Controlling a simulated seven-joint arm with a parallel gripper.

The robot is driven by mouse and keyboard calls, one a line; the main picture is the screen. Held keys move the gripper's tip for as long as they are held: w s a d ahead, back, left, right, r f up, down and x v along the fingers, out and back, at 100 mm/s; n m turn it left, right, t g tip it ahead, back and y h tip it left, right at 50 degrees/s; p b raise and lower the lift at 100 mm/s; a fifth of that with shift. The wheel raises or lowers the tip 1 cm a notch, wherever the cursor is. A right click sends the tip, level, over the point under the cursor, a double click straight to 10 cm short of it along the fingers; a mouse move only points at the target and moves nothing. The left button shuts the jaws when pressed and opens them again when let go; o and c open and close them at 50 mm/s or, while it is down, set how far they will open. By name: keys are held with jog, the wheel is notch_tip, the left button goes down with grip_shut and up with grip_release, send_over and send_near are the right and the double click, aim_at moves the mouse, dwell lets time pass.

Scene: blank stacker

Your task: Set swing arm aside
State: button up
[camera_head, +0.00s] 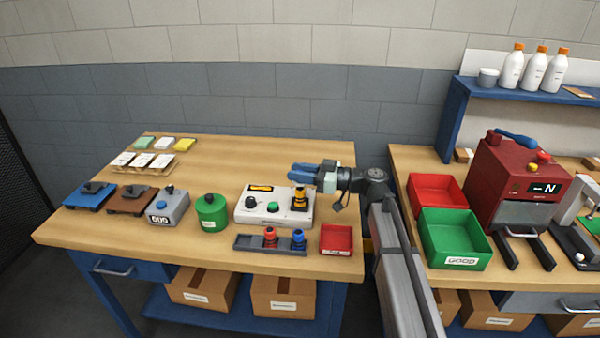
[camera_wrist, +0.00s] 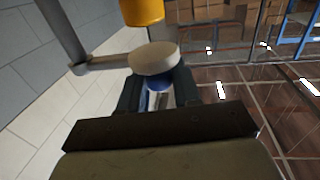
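My gripper (camera_head: 303,173) is above the back right of the left bench, pointing left, over the control box (camera_head: 256,208). In the wrist view its two dark fingers (camera_wrist: 158,92) stand apart, with blue and pale surfaces showing between them. Whether they grip anything is unclear. A grey bar (camera_wrist: 60,33) with a round joint leads towards a pale disc (camera_wrist: 153,57) just past the fingertips; an orange cylinder (camera_wrist: 142,12) is above the disc. I cannot tell which part is the swing arm, and the head view does not show it clearly.
The left bench holds a green canister (camera_head: 211,214), a grey counter box (camera_head: 168,208), a dark rack (camera_head: 272,244) and a red tray (camera_head: 336,232). The right bench holds a green bin (camera_head: 462,262) and a red machine (camera_head: 500,185). Open wood lies left of my gripper.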

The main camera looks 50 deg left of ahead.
grip_shut()
jog(key=shift+w, duration=0.15)
jog(key=shift+w+d+n+g+h, duration=0.3)
jog(key=shift+w+n+g+h, duration=0.35)
jog(key=shift+n+g+h, duration=0.7)
jog(key=shift+w+d+n+g+h, duration=0.35)
jog(key=shift+w+n+g+h, duration=0.45)
jog(key=shift+h, duration=1)
jog(key=shift+w+d+n+g+h, duration=0.3)
jog(key=shift+w+n+g+h, duration=0.2)
jog(key=shift+n+g+h, duration=0.85)
jog(key=o, duration=0.5)
grip_release()
